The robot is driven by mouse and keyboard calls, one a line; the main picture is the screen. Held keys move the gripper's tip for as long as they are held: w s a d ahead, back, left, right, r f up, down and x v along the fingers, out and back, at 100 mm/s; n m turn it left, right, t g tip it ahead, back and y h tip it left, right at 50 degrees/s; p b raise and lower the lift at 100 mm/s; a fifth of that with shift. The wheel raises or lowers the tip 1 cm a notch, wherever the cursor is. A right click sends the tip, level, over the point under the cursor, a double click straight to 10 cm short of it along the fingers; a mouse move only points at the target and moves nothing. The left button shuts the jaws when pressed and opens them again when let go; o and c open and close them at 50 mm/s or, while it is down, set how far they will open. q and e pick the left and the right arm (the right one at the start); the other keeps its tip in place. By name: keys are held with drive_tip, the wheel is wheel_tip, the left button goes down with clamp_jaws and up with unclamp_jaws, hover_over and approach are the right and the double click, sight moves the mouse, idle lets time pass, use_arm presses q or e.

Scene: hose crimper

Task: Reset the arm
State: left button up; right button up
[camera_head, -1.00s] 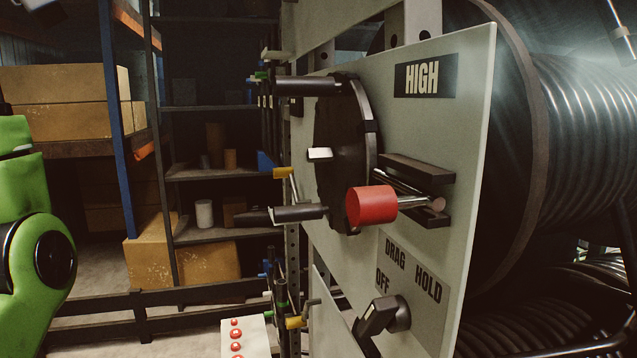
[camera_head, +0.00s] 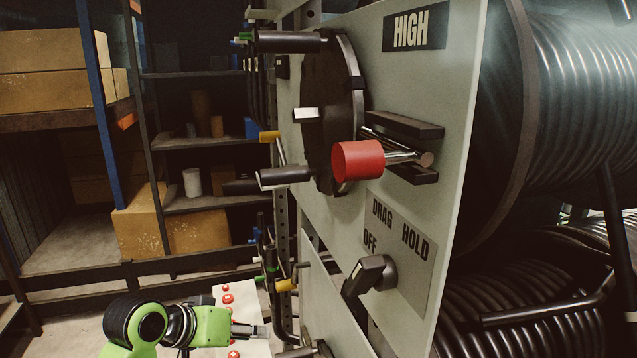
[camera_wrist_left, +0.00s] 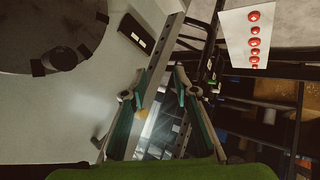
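My left arm (camera_head: 205,326) is green and black and reaches in low at the bottom of the head view. Its gripper (camera_head: 262,330) is in front of the white panel with red buttons and left of the grey machine panel. In the left wrist view, the two fingers of the left gripper (camera_wrist_left: 160,76) stand apart with nothing between them. My right gripper is in neither view.
The grey panel (camera_head: 450,120) carries a dark wheel with handles (camera_head: 332,130), a red-knobbed lever (camera_head: 358,161) and a drag knob (camera_head: 370,273). The button panel (camera_wrist_left: 252,38) is beyond the gripper. Shelves (camera_head: 200,140) stand behind; large hose reels are at right.

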use_arm(q)
drive_tip(key=s+a+f+g+y, duration=0.2)
drive_tip(key=s+a+f+y, duration=0.1)
drive_tip(key=s+f, duration=1.3)
drive_tip(key=s+a+f+g+y, duration=0.1)
drive_tip(key=s+a+f, duration=0.1)
drive_tip(key=s, duration=0.6)
drive_tip(key=s+a+f+g+y, duration=0.1)
drive_tip(key=s+a+f, duration=0.15)
drive_tip(key=s, duration=0.65)
wheel_tip(320, 180, down, 33)
drive_tip(key=s+m+g+b, duration=0.1)
drive_tip(key=b, duration=0.4)
drive_tip(key=s+a+f+g+b, duration=0.1)
drive_tip(key=s+f+b, duration=0.3)
drive_tip(key=s+f, duration=1.3)
wheel_tip(320, 180, down, 3)
drive_tip(key=shift+s+a+r+g+y+b, duration=0.2)
drive_tip(key=shift+a+g+y+b, duration=0.1)
drive_tip(key=shift+a, duration=0.35)
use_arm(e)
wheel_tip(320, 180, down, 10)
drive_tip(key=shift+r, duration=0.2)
use_arm(q)
drive_tip(key=shift+w, duration=0.1)
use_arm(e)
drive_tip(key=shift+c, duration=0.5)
